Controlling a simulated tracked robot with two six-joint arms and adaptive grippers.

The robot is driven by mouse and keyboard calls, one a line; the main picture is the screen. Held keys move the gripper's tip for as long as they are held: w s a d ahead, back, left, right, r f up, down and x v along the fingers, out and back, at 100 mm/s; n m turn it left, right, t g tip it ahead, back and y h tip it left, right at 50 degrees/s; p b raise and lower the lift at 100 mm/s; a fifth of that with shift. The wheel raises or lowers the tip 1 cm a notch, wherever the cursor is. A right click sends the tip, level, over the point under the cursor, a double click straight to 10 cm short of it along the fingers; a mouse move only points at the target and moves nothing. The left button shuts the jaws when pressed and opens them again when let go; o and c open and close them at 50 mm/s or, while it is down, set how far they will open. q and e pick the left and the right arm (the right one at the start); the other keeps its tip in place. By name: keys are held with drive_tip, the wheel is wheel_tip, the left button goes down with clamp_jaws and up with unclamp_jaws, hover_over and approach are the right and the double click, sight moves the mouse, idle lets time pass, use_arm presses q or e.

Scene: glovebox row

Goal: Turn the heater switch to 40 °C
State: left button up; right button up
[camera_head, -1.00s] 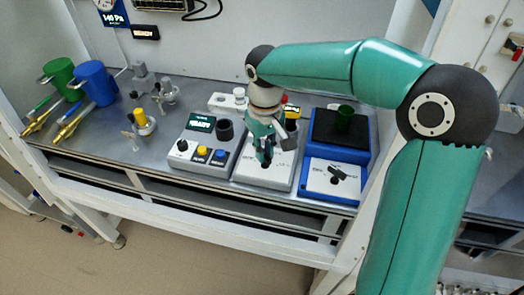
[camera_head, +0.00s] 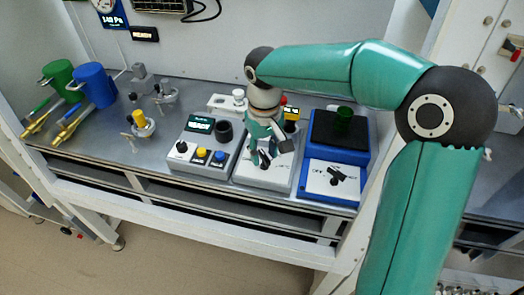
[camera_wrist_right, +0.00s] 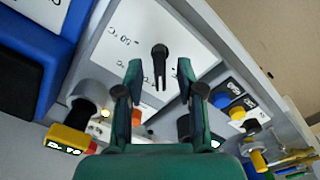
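The heater switch is a black lever knob (camera_wrist_right: 159,62) on a white panel (camera_wrist_right: 190,50) of a grey box, the middle of three units. In the head view the knob (camera_head: 265,163) shows below my right gripper (camera_head: 260,155). In the right wrist view my right gripper (camera_wrist_right: 159,75) is open, one finger on each side of the knob, with visible gaps. The panel reads "50 °C" at the knob's upper left. Another "°C" label is partly hidden by a finger, so I cannot tell which mark the knob points to. My left gripper is not in view.
A blue unit (camera_head: 309,178) with its own black knob stands to the right, a green beaker (camera_head: 343,119) on its black top. A grey unit (camera_head: 190,164) with yellow and blue buttons stands to the left. A yellow box with a red button (camera_head: 290,113) is behind the gripper.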

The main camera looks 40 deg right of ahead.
sight(264, 154)
drive_tip(key=shift+r, duration=0.1)
wheel_tip(264, 154, up, 12)
idle(0.5)
drive_tip(key=shift+f, duration=0.2)
